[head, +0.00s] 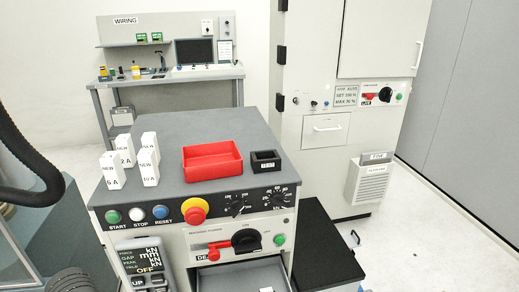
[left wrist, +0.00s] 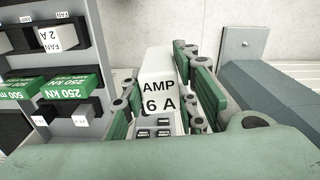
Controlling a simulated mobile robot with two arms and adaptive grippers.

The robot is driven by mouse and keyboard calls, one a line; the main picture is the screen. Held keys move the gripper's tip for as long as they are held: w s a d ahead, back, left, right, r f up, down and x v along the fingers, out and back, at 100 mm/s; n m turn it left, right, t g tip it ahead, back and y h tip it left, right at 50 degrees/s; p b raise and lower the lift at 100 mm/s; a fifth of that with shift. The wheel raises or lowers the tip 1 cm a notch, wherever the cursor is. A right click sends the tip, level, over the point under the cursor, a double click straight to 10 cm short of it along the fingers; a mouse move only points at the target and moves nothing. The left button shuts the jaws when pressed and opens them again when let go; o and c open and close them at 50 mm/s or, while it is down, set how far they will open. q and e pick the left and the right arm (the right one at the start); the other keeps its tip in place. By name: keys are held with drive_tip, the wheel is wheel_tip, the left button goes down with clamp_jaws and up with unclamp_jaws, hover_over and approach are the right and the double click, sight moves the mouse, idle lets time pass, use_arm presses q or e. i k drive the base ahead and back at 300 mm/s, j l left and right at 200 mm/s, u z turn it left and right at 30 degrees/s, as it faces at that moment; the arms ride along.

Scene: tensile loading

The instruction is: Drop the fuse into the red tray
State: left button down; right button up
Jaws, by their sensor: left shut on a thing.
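A white block-shaped fuse (left wrist: 158,80) marked "AMP 6 A" is in the left wrist view. My left gripper (left wrist: 163,92) is shut on it, with green fingers at both its sides. The red tray (head: 228,171) sits on the grey top of the console in the head view, open and empty. The left gripper and the held fuse do not show in the head view, so their place relative to the tray cannot be told from it. My right gripper is not in view.
Several white labelled fuses (head: 113,172) stand upright left of the tray. A small black tray (head: 266,161) marked "TEST" is to its right. An open drawer (head: 240,276) is below. The left wrist view shows a rack with green blocks (left wrist: 73,95) at left.

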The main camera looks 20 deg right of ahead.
sight(211, 160)
drive_tip(key=i+l, duration=0.1)
drive_tip(key=l, duration=0.4)
drive_tip(key=i+l, duration=0.1)
drive_tip(key=l, duration=0.4)
drive_tip(key=i+l, duration=0.1)
drive_tip(key=l, duration=0.4)
drive_tip(key=i+l, duration=0.1)
drive_tip(key=l, duration=0.9)
drive_tip(key=i+l, duration=0.15)
drive_tip(key=l, duration=0.35)
